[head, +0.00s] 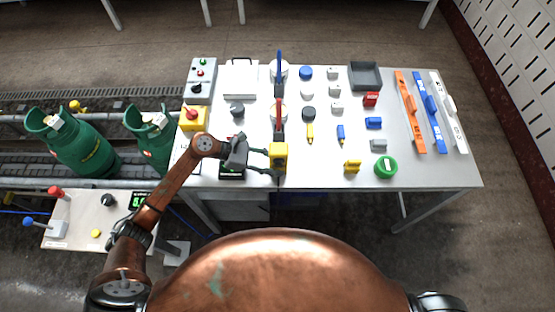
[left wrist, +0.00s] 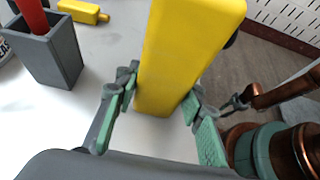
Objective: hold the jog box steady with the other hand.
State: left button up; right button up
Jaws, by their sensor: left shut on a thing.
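The yellow jog box (head: 278,157) stands upright at the near edge of the table, with a dark panel showing in the head view. My left gripper (head: 270,158) reaches it from the left and is shut on it. In the left wrist view the tall yellow box (left wrist: 185,60) sits between the two green-padded fingers (left wrist: 165,120). Its lower end is partly hidden by the gripper. A copper arm part of mine with a small grey end (left wrist: 236,103) shows at the right of the left wrist view, too unclear to read its jaws.
A yellow box with a red button (head: 193,118) stands at the table's left.

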jog(key=shift+a, duration=0.1)
grip_shut()
dwell(1.3)
